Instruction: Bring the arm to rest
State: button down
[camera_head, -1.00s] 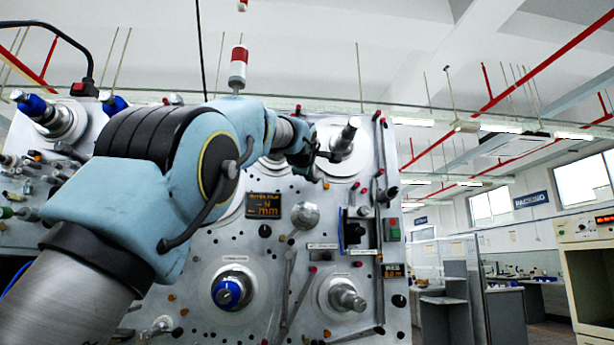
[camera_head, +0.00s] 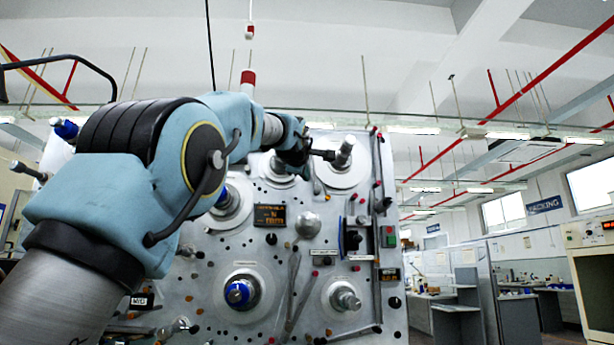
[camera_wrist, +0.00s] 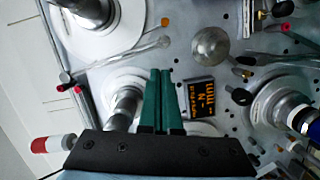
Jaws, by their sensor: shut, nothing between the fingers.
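My gripper (camera_wrist: 161,72) shows in the wrist view with its two green fingers side by side, shut and empty. They point at the grey machine panel. In the head view my gripper (camera_head: 312,160) is a dark shape at the arm's end, in front of the panel's upper part and left of the upper right spindle (camera_head: 346,151). The fingertips are hard to make out there. Whether the gripper touches the panel cannot be told. My arm is bent and raised across the left of the head view, hiding part of the panel.
The panel (camera_head: 205,265) carries several spindles, including one with a blue collar (camera_head: 240,291) and a bare lower right one (camera_head: 345,299). An orange-lit display (camera_head: 270,215) and a round knob (camera_head: 308,224) sit between them. Partitions (camera_head: 462,262) and an oven-like cabinet (camera_head: 590,265) stand at right.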

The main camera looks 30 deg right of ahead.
jog(key=w+a+f+m+g+y, duration=0.1)
jog(key=w+a+f, duration=0.25)
jog(key=f, duration=0.25)
jog(key=w+a+f+y+p, duration=0.1)
jog(key=w+a+f+y, duration=0.15)
jog(key=a+f, duration=0.2)
jog(key=w+a+f+m+g+y, duration=0.1)
jog(key=w+a+f, duration=0.25)
jog(key=f, duration=0.35)
jog(key=s+a+f+m+g+y+p, duration=0.1)
jog(key=a+f+m+g+y+p, duration=0.15)
jog(key=a+f, duration=1.35)
jog(key=s+a+f+m+g+y, duration=0.1)
jog(key=s+a+f+g, duration=0.1)
jog(key=s+a+f, duration=0.35)
jog(key=s+a+f+g+y, duration=0.1)
jog(key=s+a+f+g, duration=0.15)
jog(key=f, duration=0.65)
jog(key=s+a+f+m+g, duration=0.1)
jog(key=s+a+f, duration=0.2)
jog(key=s, duration=0.3)
jog(key=s+a+f+m+g+y+p, duration=0.1)
jog(key=s+a+f, duration=0.3)
jog(key=s, duration=0.2)
jog(key=s+a+f+m+g, duration=0.1)
jog(key=s+a+f, duration=0.2)
jog(key=s, duration=0.3)
jog(key=shift+s+a+f, duration=0.15)
jog(key=shift+a+f, duration=0.15)
jog(key=shift+f, duration=0.2)
